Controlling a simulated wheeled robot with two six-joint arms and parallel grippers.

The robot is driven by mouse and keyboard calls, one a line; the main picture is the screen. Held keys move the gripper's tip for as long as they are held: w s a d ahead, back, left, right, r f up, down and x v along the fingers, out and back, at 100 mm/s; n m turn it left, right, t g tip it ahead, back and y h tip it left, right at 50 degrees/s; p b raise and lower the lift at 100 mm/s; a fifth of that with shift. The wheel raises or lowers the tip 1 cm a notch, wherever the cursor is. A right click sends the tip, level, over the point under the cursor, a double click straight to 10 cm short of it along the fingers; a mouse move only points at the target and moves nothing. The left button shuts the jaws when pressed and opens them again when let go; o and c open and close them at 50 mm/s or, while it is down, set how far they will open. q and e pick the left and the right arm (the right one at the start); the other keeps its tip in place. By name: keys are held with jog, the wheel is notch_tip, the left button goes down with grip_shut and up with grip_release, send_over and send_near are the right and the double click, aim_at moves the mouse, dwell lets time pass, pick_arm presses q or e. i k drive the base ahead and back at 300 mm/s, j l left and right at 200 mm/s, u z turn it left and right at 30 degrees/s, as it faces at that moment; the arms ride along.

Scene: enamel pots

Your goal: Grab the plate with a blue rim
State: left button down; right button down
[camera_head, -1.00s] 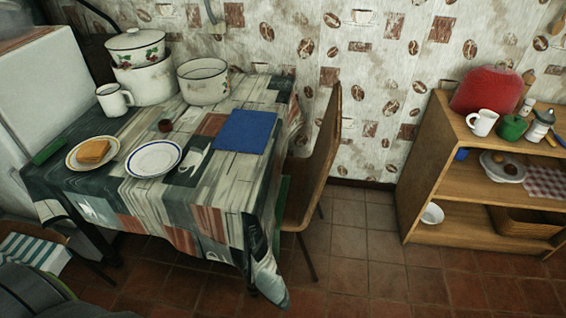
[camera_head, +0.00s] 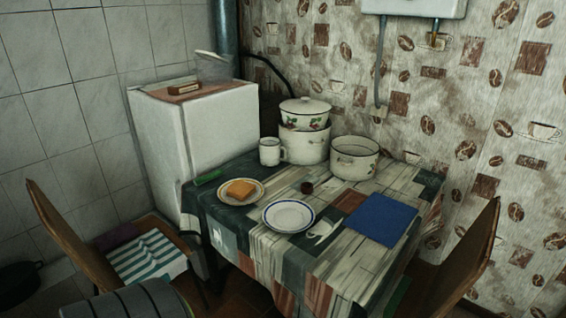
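The white plate with a blue rim (camera_head: 288,216) lies flat and empty on the cloth-covered table (camera_head: 262,250), near its front edge. A second plate (camera_head: 228,199) just left of it has a darker, yellowish rim and holds a piece of bread or cake (camera_head: 241,190). Neither of my grippers is in view.
A white mug (camera_head: 270,151), stacked pots (camera_head: 305,140), an open pot (camera_head: 354,158), a small dark cup (camera_head: 307,187) and a blue mat (camera_head: 380,219) are on the table. Chairs stand left (camera_head: 75,240) and right (camera_head: 465,265). A white fridge (camera_head: 200,130) stands behind left.

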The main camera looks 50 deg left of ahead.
aim_at(285, 216)
jog(key=u, duration=1.6)
